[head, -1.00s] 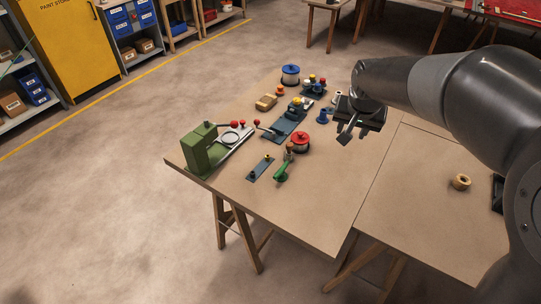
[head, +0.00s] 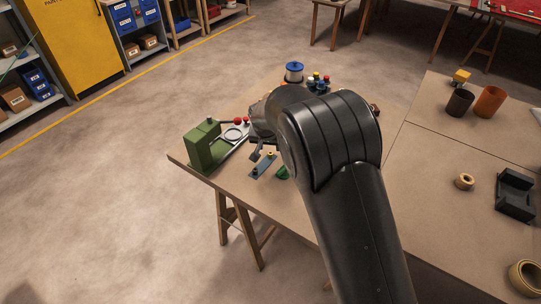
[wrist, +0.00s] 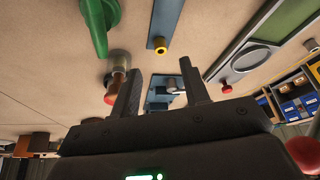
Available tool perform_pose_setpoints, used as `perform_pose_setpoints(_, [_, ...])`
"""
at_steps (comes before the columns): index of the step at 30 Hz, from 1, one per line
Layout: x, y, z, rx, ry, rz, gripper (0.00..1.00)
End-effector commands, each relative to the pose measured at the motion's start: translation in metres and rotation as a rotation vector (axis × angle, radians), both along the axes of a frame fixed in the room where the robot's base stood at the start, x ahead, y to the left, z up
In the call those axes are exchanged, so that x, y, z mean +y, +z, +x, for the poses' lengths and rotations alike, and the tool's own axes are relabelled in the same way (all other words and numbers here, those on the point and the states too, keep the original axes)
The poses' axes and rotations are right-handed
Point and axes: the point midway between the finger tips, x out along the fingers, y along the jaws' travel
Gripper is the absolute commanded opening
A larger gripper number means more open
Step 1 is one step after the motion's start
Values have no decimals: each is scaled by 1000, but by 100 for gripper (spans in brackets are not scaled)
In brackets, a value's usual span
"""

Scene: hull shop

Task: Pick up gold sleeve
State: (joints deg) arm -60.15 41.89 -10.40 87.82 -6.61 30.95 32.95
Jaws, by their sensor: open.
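The gold sleeve (wrist: 161,46) is a small yellow-gold ring at the end of a narrow blue-grey plate (wrist: 164,18) in the wrist view. In the head view the sleeve (head: 270,155) is a small yellow spot at the upper end of the plate (head: 263,165), close beside my gripper (head: 257,151). In the wrist view my gripper (wrist: 160,67) is open with nothing held. The sleeve appears beyond the fingertips, in line with the gap between them; the remaining distance is hard to tell.
A green press (head: 205,148) with red knobs stands at left. My arm hides much of the bench. A blue spool (head: 294,72) stands at the back.

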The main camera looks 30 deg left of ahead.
Motion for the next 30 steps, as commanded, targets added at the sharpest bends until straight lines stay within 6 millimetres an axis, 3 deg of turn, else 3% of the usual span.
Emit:
perform_pose_setpoints(8, [4, -20, 8, 0, -1, 0, 42])
perform_pose_setpoints(17, [11, -56, 22, 0, 0, 0, 42])
perform_pose_setpoints(26, [12, -59, 23, 0, 0, 1, 42])
perform_pose_setpoints(30, [12, -59, 23, 0, 0, 1, 31])
